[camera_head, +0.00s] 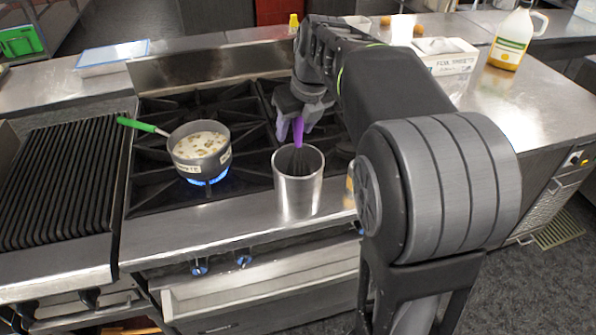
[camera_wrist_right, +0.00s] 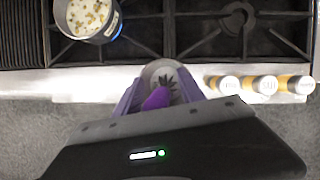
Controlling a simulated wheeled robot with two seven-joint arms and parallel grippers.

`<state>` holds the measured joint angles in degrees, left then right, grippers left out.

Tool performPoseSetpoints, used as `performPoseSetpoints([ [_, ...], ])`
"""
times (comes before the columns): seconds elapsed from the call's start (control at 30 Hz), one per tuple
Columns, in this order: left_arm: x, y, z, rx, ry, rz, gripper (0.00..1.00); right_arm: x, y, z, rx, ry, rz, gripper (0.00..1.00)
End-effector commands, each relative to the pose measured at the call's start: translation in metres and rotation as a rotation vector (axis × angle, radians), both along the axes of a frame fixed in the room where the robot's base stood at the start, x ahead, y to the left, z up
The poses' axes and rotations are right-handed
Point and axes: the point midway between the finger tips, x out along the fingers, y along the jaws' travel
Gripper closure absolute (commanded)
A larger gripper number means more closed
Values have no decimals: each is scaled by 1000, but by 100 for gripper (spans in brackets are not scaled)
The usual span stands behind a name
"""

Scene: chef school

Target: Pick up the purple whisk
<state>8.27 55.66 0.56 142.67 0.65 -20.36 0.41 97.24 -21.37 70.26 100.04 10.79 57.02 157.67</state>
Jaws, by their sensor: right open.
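The purple whisk (camera_head: 298,131) stands in a steel cylindrical container (camera_head: 299,192) at the front edge of the stove. Its purple handle sticks up out of the container, and its dark wires are inside. My right gripper (camera_head: 301,118) is at the handle, above the container. In the right wrist view the purple handle (camera_wrist_right: 157,98) lies between the two purple-grey fingers (camera_wrist_right: 160,100), which are apart. I cannot tell whether a finger touches the handle. My left gripper is not in view.
A pot (camera_head: 201,149) of food with a green handle sits on a lit burner left of the container. Several orange-and-white shakers (camera_wrist_right: 264,85) stand right of the container. A grill (camera_head: 62,180) lies far left. A jug (camera_head: 511,40) and a white box (camera_head: 447,62) stand on the right counter.

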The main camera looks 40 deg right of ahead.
Motion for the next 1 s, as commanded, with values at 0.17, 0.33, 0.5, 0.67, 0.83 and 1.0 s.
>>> performPoseSetpoints([
  [0.17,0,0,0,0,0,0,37,0,0,0,0,0,0,53],
  [0.33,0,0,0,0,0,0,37,0,0,0,0,0,0,53],
  [0.5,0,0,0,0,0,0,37,0,0,1,0,0,0,65],
  [0.67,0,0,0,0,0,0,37,0,0,1,0,0,0,78],
  [0.83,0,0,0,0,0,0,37,0,0,1,0,0,0,92],
  [1.0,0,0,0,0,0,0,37,0,0,1,0,0,0,100],
])
